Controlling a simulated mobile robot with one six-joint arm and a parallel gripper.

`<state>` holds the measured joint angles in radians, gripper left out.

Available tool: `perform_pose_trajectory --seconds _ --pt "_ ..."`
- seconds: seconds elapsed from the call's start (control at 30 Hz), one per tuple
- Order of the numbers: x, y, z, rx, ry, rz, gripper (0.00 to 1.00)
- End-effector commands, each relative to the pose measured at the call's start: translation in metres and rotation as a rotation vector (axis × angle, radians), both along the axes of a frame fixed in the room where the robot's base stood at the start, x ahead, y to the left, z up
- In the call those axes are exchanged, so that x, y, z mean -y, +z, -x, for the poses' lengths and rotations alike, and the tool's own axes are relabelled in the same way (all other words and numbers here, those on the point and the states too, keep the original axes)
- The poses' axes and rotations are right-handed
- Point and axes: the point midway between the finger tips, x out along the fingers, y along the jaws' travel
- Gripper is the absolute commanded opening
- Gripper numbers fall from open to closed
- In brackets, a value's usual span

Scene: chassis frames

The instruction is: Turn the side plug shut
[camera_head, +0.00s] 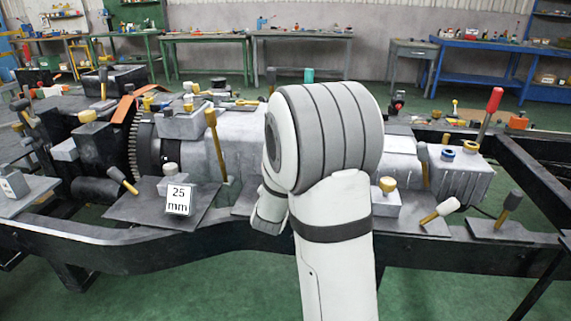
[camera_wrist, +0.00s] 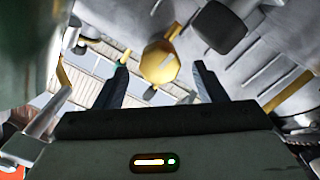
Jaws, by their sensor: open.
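A round yellow plug-like knob (camera_wrist: 159,63) with a pale mark on its face shows in the wrist view, on the side of the grey housing. It seems to be the side plug. My gripper (camera_wrist: 160,72) is open, with one dark finger to the left of the knob and one to its right. I see gaps between the fingers and the knob, and cannot tell how far in front of them it lies. In the head view my white arm reaches over the grey gearbox (camera_head: 240,140) and hides my gripper and this knob.
A dark rounded knob (camera_wrist: 219,27) sits close above the right finger. In the head view, levers such as a yellow one (camera_head: 215,145) and a red-handled one (camera_head: 491,112) stand up around my arm. A black chassis rail (camera_head: 90,240) runs along the front.

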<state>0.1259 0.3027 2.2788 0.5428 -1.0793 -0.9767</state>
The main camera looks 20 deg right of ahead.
Motion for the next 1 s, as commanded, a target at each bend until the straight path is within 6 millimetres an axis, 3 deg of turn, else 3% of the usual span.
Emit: perform_pose_trajectory --seconds 0.23,0.6,1.0 --pt "0.019 -0.001 -0.027 -0.001 0.0 -0.001 0.64" --pt "0.021 0.0 -0.033 0.0 0.004 -0.001 0.64" --pt "0.021 0.0 -0.033 0.0 0.004 -0.001 0.31"
